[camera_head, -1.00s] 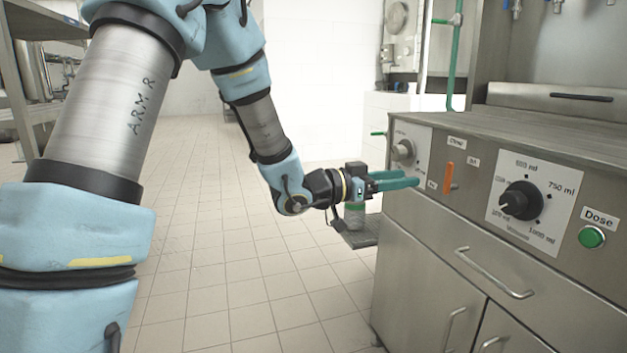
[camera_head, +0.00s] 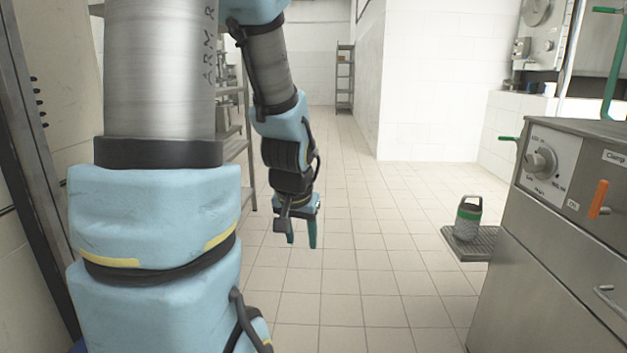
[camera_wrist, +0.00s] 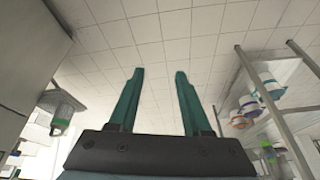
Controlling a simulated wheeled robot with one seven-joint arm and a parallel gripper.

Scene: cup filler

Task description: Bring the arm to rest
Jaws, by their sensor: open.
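My gripper (camera_head: 302,240) hangs at the end of my arm, fingers pointing down, over the open tiled floor in the head view. Its two green fingers stand apart with nothing between them, as the wrist view (camera_wrist: 158,75) also shows. It is well clear of the steel machine (camera_head: 545,250) on the right. The arm is partly folded and bent downward in front of my body.
A grey and green container (camera_head: 467,218) stands on a dark grated tray (camera_head: 484,250) beside the machine. Metal shelving (camera_head: 233,125) stands behind my arm on the left. The tiled floor between is clear.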

